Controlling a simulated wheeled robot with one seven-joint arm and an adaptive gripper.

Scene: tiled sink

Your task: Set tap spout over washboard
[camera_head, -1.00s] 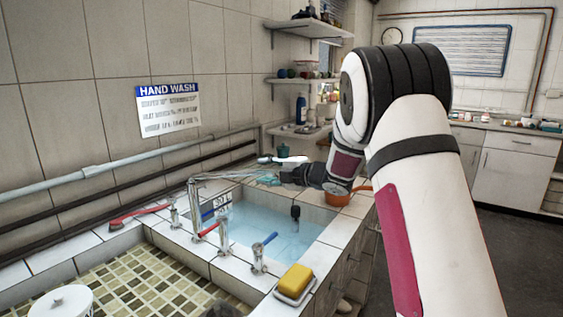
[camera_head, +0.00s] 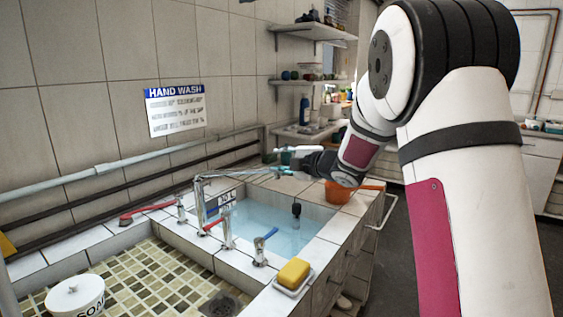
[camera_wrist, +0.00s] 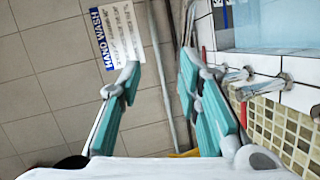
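The chrome tap spout (camera_head: 235,175) runs from its upright post rightward over the water-filled basin (camera_head: 268,228). Its outer end lies close to my gripper's teal finger pad; I cannot tell whether they touch. My gripper (camera_head: 285,161) is at the basin's far side, with fingers pointing left. In the wrist view my gripper (camera_wrist: 160,70) is open, with wall and pipe showing between its teal-padded fingers. A thin grey bar beside the right fingertip may be the spout. I cannot make out a washboard in either view.
Tap handles (camera_head: 227,235) stand on the divider before the water basin. A yellow sponge (camera_head: 294,272) sits on a dish at the near edge. An orange pan (camera_head: 340,192) lies beyond the basin. A soap tub (camera_head: 76,296) stands in the tiled basin (camera_head: 150,275).

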